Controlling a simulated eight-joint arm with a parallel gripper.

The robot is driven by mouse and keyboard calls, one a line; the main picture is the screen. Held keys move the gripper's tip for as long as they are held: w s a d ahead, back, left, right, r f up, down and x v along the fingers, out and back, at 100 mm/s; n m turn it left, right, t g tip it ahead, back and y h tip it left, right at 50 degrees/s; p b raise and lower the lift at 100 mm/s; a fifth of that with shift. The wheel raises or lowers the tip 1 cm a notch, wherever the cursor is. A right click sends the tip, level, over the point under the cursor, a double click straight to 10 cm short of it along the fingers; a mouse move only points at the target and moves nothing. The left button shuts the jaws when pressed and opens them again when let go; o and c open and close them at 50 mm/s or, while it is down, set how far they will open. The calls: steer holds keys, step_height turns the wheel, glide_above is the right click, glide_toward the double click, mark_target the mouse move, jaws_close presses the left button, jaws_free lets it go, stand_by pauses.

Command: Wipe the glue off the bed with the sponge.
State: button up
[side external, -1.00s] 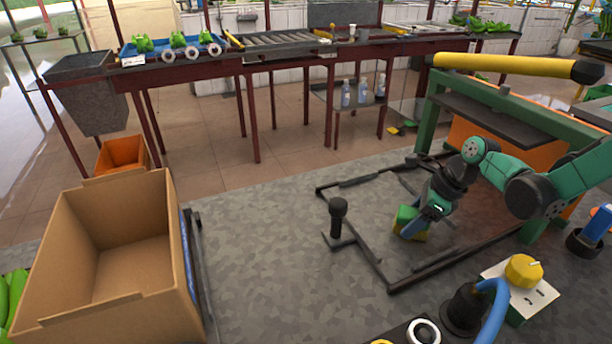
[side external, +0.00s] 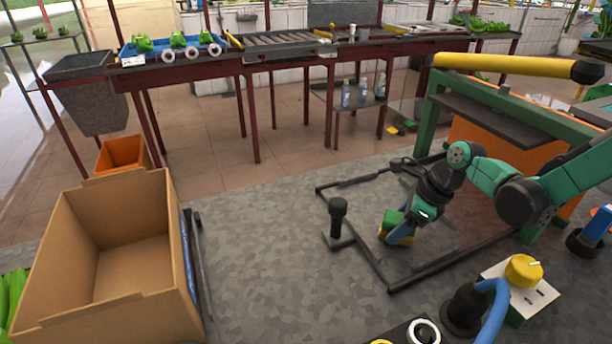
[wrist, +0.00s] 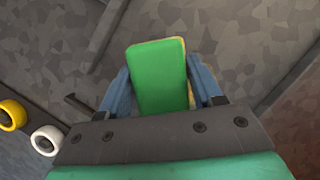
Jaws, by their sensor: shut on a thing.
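The sponge, green on one face and yellow on the other, is in my gripper (side external: 402,232). In the wrist view the sponge (wrist: 160,76) sits between the two blue fingers of my gripper (wrist: 161,92), which are shut on its sides. In the side view the sponge (side external: 392,223) is low, at the grey mottled bed (side external: 290,240), inside the dark frame. I cannot tell whether it touches the surface. No glue can be made out clearly; a faintly reddish patch of bed shows to the right of my gripper.
A dark frame (side external: 372,262) of bars surrounds the area, with an upright black knob (side external: 337,212) at its left. A cardboard box (side external: 110,260) stands at left. A white box with a yellow knob (side external: 523,270) is at lower right. The bed between box and frame is clear.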

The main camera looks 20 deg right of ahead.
steer(key=shift+a+r, duration=0.15)
steer(key=shift+a, duration=0.7)
steer(key=shift+w+d, duration=0.1)
steer(key=shift+d, duration=3.85)
steer(key=shift+a, duration=4)
steer(key=shift+r, duration=3.95)
steer(key=shift+s+f, duration=0.1)
steer(key=shift+s, duration=0.1)
